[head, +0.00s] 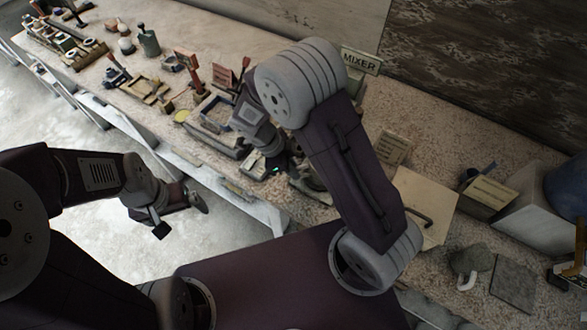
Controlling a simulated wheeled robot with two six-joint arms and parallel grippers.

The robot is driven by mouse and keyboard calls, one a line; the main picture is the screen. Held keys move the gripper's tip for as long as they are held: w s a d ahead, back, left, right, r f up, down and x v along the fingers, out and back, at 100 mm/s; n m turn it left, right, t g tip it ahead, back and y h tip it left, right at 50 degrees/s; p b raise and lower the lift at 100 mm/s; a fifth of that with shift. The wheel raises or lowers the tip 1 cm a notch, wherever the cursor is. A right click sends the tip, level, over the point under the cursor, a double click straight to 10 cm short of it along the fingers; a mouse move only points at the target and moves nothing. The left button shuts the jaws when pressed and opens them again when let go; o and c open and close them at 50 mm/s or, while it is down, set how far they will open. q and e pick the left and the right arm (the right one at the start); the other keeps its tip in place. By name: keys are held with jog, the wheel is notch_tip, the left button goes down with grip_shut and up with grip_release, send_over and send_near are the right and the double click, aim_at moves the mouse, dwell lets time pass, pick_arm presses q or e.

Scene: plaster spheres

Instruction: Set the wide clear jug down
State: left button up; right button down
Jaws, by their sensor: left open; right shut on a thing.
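My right gripper (287,172) is over the long speckled bench (235,50), near its front edge, largely hidden by my own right arm. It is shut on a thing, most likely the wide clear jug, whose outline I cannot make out. A dull greyish shape shows just right of the fingers, partly behind my upper arm; I cannot tell if it is the jug or whether it touches the bench. My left gripper (180,215) is open and empty, in front of the bench over the pale floor.
A grey tray (218,112) and a small wooden frame (150,90) lie left of my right gripper. A MIXER sign (361,61) stands behind my elbow. A pale board (422,205), a dark grey slab (514,285) and a grey bin (535,222) are at the right.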

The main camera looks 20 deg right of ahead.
jog(key=shift+w+f, duration=0.1)
jog(key=shift+f, duration=0.2)
jog(key=shift+f+b, duration=0.15)
jog(key=shift+b, duration=0.15)
jog(key=c, duration=1.5)
grip_release()
jog(key=shift+r+p, duration=0.3)
jog(key=v, duration=1.2)
